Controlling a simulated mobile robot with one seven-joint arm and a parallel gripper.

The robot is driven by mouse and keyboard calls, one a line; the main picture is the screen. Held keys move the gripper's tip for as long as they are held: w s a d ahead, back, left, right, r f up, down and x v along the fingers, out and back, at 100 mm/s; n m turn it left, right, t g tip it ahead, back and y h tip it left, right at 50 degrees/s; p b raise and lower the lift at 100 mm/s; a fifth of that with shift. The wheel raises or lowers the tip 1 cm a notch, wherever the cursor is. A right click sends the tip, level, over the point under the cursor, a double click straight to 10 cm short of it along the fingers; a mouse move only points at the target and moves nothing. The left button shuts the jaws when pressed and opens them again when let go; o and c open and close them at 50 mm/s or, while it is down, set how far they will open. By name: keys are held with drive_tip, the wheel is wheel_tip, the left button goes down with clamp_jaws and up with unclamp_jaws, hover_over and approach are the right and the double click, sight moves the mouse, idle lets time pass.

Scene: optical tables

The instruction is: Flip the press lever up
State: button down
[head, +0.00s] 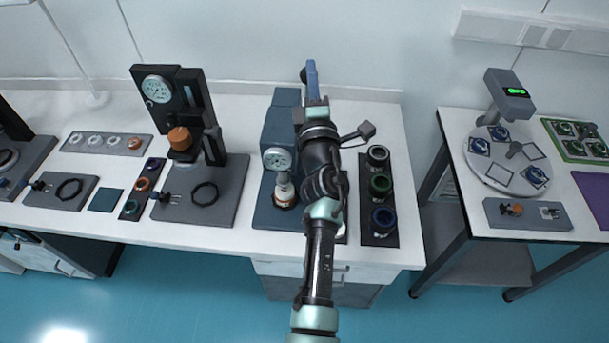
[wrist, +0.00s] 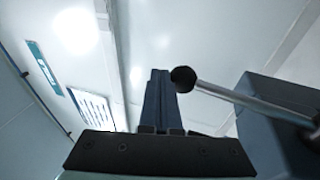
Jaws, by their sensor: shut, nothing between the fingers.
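The blue press (head: 275,128) stands on the table at the middle of the head view, with a round gauge on its front; my arm covers its right side. Its press lever (wrist: 245,101) is a metal rod with a black ball knob (wrist: 182,79), running from the blue-grey press body (wrist: 280,125) at right in the wrist view. The dark knob also shows in the head view (head: 303,75). My gripper (head: 311,66) is raised at the press's upper right, shut and empty. In the wrist view its fingers (wrist: 158,78) are just left of the knob; I cannot tell whether they touch.
A black rack (head: 379,238) with several ringed cylinders stands right of the press. A dark press with an orange knob (head: 180,138) stands to the left on a grey base (head: 230,190). A second table (head: 450,160) is at right, across a floor gap.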

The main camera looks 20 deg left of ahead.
drive_tip(key=shift+w+a, duration=0.25)
drive_tip(key=shift+w, duration=0.6)
